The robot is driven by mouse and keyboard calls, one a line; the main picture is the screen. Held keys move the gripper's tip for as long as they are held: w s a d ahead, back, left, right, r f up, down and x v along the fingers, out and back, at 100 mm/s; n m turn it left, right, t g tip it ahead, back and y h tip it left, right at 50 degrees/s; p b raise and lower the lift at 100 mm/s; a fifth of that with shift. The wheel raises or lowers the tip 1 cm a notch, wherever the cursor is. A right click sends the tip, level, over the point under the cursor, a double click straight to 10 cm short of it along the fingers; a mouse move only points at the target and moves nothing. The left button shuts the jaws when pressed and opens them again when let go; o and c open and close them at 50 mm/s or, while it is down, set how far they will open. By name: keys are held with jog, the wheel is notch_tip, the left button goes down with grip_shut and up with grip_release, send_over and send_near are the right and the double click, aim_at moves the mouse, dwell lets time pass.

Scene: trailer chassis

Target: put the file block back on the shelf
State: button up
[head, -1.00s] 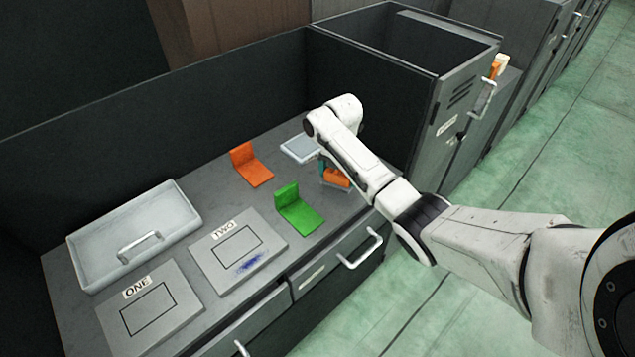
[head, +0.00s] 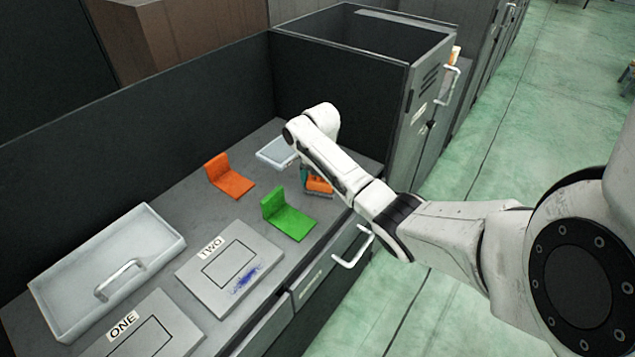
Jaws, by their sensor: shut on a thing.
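My gripper (head: 317,186) is at the end of the white arm, low over the grey counter, right of the green bookend. It is shut on a small block with orange and teal showing, which I take to be the file block; the arm partly hides it. I cannot tell whether the block touches the counter. An orange L-shaped bookend (head: 230,178) and a green one (head: 288,216) stand apart on the counter (head: 190,205), with bare surface between them. I cannot make out which surface is the shelf.
A small pale tray (head: 276,153) lies just behind my gripper. Plates labelled TWO (head: 262,282) and ONE (head: 186,340) and a large pale lidded tray (head: 110,262) fill the left. A tall grey open-topped cabinet (head: 395,110) stands behind right. A drawer handle (head: 354,250) juts out in front.

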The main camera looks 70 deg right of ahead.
aim_at(320, 179)
jog(key=shift+f, duration=0.2)
jog(key=o, duration=0.7)
jog(key=shift+r, duration=0.15)
notch_tip(320, 179, up, 12)
jog(key=shift+r, duration=0.1)
